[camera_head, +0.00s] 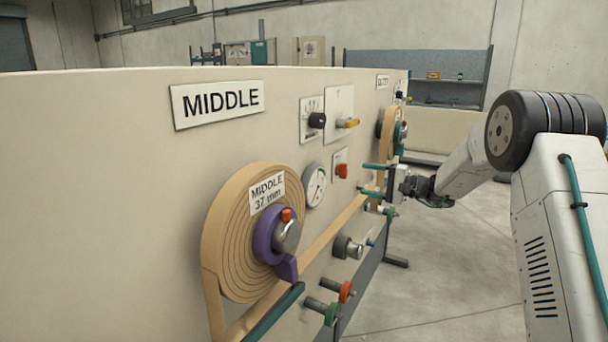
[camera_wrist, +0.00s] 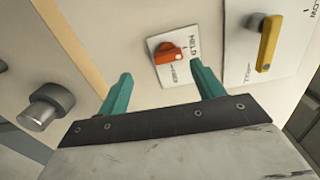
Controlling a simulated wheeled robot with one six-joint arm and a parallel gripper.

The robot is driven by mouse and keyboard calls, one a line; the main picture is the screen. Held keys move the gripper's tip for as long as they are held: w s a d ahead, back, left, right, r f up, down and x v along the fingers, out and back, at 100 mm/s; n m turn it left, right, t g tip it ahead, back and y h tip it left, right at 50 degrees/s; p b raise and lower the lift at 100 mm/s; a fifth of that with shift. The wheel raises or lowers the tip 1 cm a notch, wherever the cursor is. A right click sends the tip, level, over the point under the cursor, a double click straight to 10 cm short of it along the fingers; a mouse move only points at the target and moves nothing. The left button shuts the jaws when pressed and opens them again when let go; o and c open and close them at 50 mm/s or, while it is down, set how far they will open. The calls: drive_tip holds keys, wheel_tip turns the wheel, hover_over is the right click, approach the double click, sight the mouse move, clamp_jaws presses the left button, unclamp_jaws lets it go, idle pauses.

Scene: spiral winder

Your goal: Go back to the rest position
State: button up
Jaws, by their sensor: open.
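My gripper (camera_head: 362,178) is at the right of the machine panel in the head view, at the end of my extended white arm. Its two teal fingers point at the panel. In the wrist view my gripper (camera_wrist: 162,69) is open, with its fingers wide apart and nothing held. A red knob (camera_wrist: 170,55) on a white labelled plate shows beyond the gap between the fingers. The gripper looks apart from it, but the exact distance to the panel is unclear. The red knob also shows in the head view (camera_head: 342,171).
The cream panel (camera_head: 120,190) carries a tan MIDDLE roll (camera_head: 226,235) with a purple hub, a gauge (camera_head: 314,186), a yellow lever (camera_head: 348,123) and a grey knob (camera_head: 346,247). Red and green handles jut out below. Open floor (camera_head: 440,270) lies right of the panel.

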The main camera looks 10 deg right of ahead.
drive_tip(key=s+a+f+g, duration=0.2)
drive_tip(key=s+f+g, duration=0.1)
drive_tip(key=s+f, duration=0.15)
drive_tip(key=s+a+r+n+g+h, duration=0.1)
drive_tip(key=s+a+g+h, duration=0.15)
drive_tip(key=s, duration=0.75)
drive_tip(key=s+a+r+n+g+h, duration=0.15)
drive_tip(key=s+g, duration=0.25)
drive_tip(key=s, duration=0.6)
drive_tip(key=s+d+r+n+h, duration=0.1)
drive_tip(key=s+h, duration=0.4)
drive_tip(key=s, duration=1.1)
drive_tip(key=s+d+r+n+h, duration=0.2)
drive_tip(key=s+r+n+h, duration=0.1)
drive_tip(key=s, duration=1.3)
drive_tip(key=shift+s+d+r+n+t+h, duration=0.15)
drive_tip(key=shift+s+r+n+t+h, duration=0.3)
drive_tip(key=shift+h, duration=0.75)
drive_tip(key=shift+w+f, duration=0.1)
drive_tip(key=shift+w, duration=0.05)
